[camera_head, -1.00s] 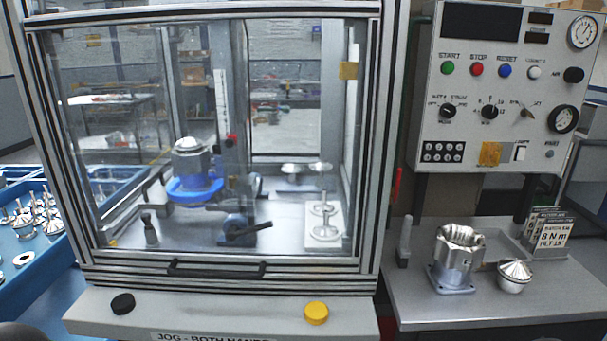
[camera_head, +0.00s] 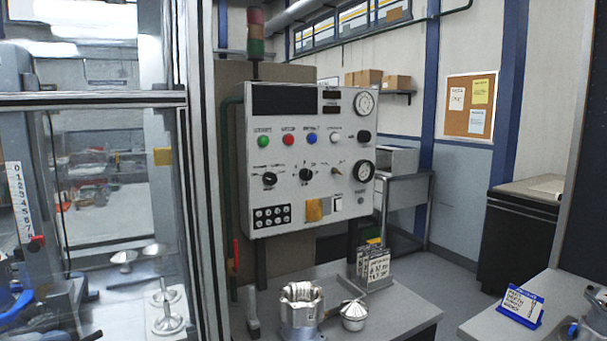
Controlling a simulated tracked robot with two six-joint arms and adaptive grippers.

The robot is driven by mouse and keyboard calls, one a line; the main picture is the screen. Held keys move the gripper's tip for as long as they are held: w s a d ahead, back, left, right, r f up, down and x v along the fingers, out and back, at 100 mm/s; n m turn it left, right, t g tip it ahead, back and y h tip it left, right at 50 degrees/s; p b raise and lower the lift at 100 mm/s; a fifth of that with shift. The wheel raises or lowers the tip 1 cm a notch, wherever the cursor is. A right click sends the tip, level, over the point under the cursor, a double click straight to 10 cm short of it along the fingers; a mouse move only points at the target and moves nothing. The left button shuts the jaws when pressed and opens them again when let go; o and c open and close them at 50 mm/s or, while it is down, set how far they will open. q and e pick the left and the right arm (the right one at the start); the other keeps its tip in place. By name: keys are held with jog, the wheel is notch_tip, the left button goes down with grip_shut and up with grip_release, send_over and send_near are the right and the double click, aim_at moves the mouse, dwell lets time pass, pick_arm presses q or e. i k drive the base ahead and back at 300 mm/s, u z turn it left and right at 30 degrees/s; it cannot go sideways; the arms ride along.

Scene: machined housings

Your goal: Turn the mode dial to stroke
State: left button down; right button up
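The grey control panel (camera_head: 283,209) stands in the middle of the head view, right of the glazed machine. Its middle row has a black left dial (camera_head: 269,179), a black middle dial (camera_head: 306,174) and a small right selector (camera_head: 337,171). The lettering around them is too small to read, so I cannot tell for sure which is the mode dial or where it points. Neither of my grippers is in view.
Above the dials are a green button (camera_head: 263,141), a red button (camera_head: 289,139) and a blue button (camera_head: 312,137). Below, a grey bench (camera_head: 400,312) carries a machined housing (camera_head: 300,312) and a domed metal part (camera_head: 353,315).

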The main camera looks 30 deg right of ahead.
aim_at(269, 178)
jog(key=z, duration=2.05)
jog(key=i, duration=0.1)
jog(key=u, duration=3.15)
jog(key=k, duration=1.2)
jog(key=z, duration=0.7)
jog(key=i, duration=1.05)
jog(key=u, duration=0.05)
